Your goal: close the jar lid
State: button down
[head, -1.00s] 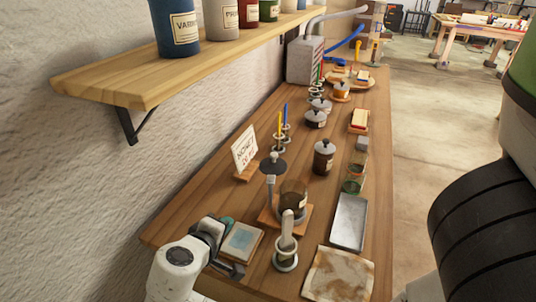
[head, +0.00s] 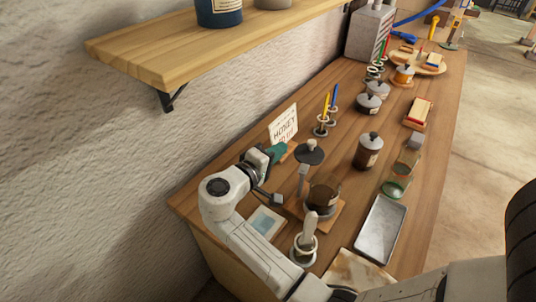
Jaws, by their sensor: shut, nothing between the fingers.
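The open jar (head: 323,193) is dark brown glass and stands on a small wooden base. Its round dark lid (head: 309,152) is up above and behind the jar's mouth, by a grey upright post (head: 302,181) at the jar's left side. How lid and post join is hard to see. My gripper (head: 275,198) is just left of the post, lower than the lid, with its fingers shut and empty. It looks apart from the lid, though the small gap to the post is unclear.
A pestle in a white-ringed holder (head: 306,243), a tile (head: 265,222) and a metal tray (head: 381,229) are near. A lidded jar (head: 368,150) stands behind right. The honey sign (head: 284,124) is behind my wrist. A shelf (head: 220,45) overhangs the left wall.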

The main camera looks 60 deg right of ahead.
aim_at(298, 154)
jog(key=s+d, duration=0.1)
jog(key=s+d+p, duration=0.1)
jog(key=d, duration=0.1)
jog(key=s+d+f+p, duration=0.1)
jog(key=shift+s+d, duration=0.2)
jog(key=shift+d, duration=0.2)
jog(key=shift+d+b, duration=0.1)
jog(key=shift+b, duration=0.25)
